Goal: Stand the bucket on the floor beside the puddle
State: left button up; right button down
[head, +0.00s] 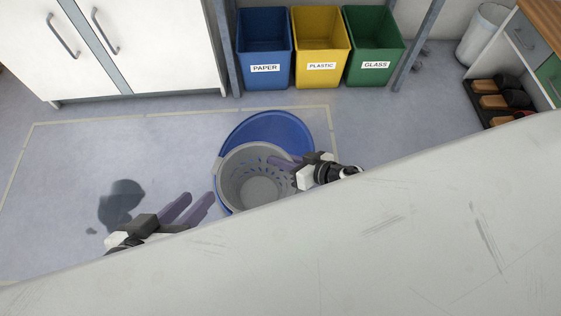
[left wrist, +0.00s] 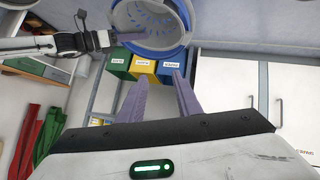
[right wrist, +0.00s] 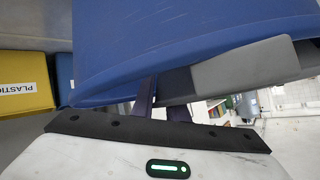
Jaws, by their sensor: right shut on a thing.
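The bucket (head: 265,127) is blue with a grey perforated insert (head: 228,170). In the head view it is in the middle, right of the puddle. My right gripper (head: 277,163) is shut on the bucket's right side; its blue wall fills the upper right wrist view (right wrist: 170,40). The bucket also shows at the top of the left wrist view (left wrist: 180,40). Its base is hidden, so I cannot tell whether it touches the floor. The puddle (head: 121,200) is a dark patch on the floor. My left gripper (head: 199,203) is open and empty, between puddle and bucket in the picture.
Blue paper (head: 265,83), yellow plastic (head: 320,79) and green glass (head: 374,77) bins stand at the back. A white cabinet (head: 140,50) is at the back left. A pale line (head: 130,117) borders a floor area, clear around the puddle. Shoes (head: 495,102) lie at right.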

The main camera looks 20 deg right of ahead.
jog(key=c, duration=1.7)
grip_release()
